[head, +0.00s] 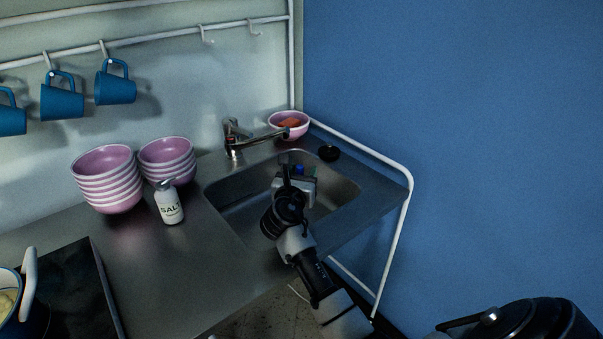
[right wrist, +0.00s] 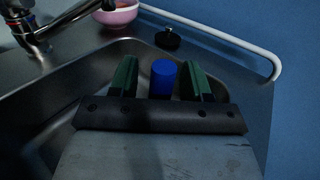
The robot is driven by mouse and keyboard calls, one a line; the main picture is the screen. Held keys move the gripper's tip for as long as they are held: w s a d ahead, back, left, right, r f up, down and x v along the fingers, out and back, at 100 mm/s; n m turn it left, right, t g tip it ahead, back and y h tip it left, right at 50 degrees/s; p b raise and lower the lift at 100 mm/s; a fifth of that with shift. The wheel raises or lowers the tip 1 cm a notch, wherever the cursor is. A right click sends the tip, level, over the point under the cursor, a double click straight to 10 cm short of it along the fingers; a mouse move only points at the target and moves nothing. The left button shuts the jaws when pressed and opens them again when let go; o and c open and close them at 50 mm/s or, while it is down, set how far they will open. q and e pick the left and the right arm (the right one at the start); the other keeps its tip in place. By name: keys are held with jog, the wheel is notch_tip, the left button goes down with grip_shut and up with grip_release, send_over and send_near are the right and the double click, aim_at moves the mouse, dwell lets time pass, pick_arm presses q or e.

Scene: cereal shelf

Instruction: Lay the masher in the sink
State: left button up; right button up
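My right gripper (head: 298,170) is over the sink (head: 345,190), its green fingers pointing away from me. In the right wrist view the fingers (right wrist: 160,78) stand apart. A blue round-ended piece (right wrist: 163,78) shows between them, with a gap visible at the left finger. The blue piece also shows as a small spot in the head view (head: 299,168). It may be the end of the masher's handle; no masher head is visible, and the gripper and arm hide part of the sink. My left gripper is not in view.
A faucet (head: 233,140) and a pink bowl (head: 288,122) stand behind the sink, with a black round stopper (head: 329,153) nearby. A white rail (head: 370,160) edges the right side.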

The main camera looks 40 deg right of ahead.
jog(key=shift+r, duration=0.15)
jog(key=v, duration=1.2)
jog(key=shift+b, duration=0.3)
